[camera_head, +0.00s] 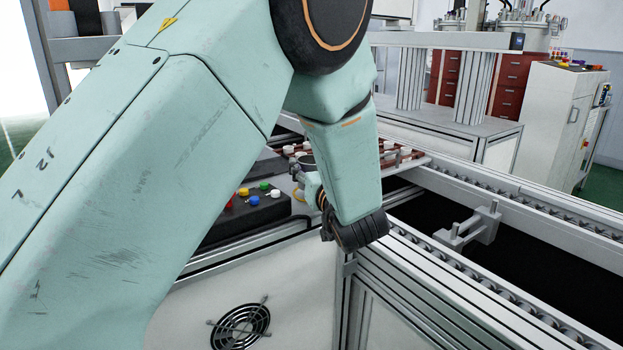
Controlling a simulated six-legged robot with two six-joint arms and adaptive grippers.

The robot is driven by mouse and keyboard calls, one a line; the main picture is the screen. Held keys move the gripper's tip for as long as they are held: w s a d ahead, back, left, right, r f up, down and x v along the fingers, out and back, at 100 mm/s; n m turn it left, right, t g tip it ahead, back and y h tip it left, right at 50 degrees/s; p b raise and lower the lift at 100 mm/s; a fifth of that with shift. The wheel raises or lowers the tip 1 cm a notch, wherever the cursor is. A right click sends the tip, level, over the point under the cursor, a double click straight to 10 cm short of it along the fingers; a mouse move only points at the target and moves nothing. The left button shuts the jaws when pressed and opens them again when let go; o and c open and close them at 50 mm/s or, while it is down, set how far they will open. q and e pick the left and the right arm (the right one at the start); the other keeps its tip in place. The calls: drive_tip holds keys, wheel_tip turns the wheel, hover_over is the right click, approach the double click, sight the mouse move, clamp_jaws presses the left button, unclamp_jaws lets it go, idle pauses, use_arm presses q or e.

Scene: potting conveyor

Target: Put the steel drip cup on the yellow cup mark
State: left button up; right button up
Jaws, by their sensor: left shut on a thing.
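My left arm fills the left and middle of the head view and bends down to its wrist at the conveyor's edge. My left gripper (312,186) is small and mostly hidden behind that wrist. It is shut on a small grey round-rimmed thing, which looks like the steel drip cup (307,160); only part of its rim shows. A short yellow curve (298,194) on the pale surface just left of the gripper may be part of the yellow cup mark; the rest is hidden. My right gripper is not in view.
A black control box with coloured buttons (254,197) stands left of the gripper. A red-brown tray with white-topped items (389,154) lies behind it. The conveyor rails (470,275) run to the right, with a metal bracket (474,226) between them.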

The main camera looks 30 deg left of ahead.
use_arm(q)
drive_tip(key=shift+f, duration=0.7)
drive_tip(key=shift+w, duration=0.15)
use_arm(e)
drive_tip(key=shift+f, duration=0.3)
use_arm(q)
drive_tip(key=shift+f, duration=0.1)
drive_tip(key=o, duration=1.2)
drive_tip(key=shift+f, duration=0.1)
